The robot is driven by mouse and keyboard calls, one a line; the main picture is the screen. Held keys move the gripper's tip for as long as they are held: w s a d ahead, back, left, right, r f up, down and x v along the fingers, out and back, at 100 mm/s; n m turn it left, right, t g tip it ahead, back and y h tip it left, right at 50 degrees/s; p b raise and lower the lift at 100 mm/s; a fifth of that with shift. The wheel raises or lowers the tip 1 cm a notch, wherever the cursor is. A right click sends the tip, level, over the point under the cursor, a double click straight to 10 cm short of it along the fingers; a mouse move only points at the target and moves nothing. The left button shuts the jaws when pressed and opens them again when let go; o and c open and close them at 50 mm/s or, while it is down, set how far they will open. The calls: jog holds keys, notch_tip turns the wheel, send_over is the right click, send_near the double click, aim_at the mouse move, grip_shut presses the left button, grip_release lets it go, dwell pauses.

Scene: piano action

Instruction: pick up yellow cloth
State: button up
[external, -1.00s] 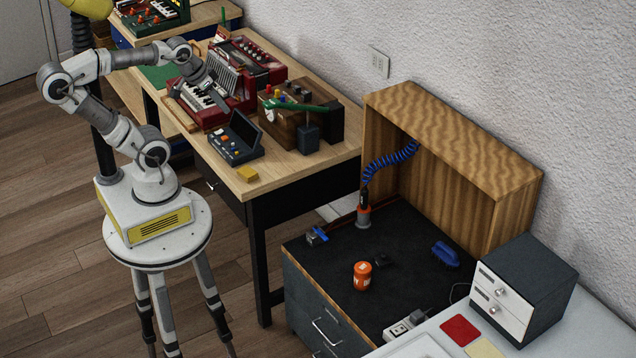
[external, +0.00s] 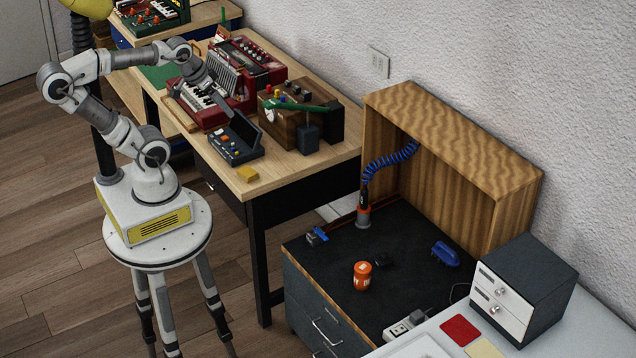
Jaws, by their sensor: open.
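A small yellow folded piece (external: 247,174), which looks like the yellow cloth, lies near the front edge of the wooden table, beside a dark open case. A pale yellow flat square (external: 484,348) lies on the light surface at the bottom right. My gripper (external: 224,108) is over the red accordion, behind and left of the yellow piece and well apart from it. It is open; its fingertips are small and hard to make out against the accordion.
The red accordion (external: 262,62), the dark case with coloured buttons (external: 234,146) and a brown wooden box (external: 281,125) crowd the wooden table (external: 316,168). A dark-topped cabinet (external: 330,275) holds an orange jar (external: 362,276).

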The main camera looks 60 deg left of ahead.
jog(key=m+g+y+b, duration=0.7)
jog(key=m+y+b, duration=0.6)
jog(key=m, duration=0.3)
send_near(246, 170)
jog(key=b+x, duration=0.2)
jog(key=x, duration=0.5)
jog(key=shift+a+f+b, duration=0.25)
jog(key=shift+f+b, duration=0.1)
jog(key=shift+b, duration=0.05)
jog(key=c, duration=1.4)
jog(key=shift+r, duration=0.15)
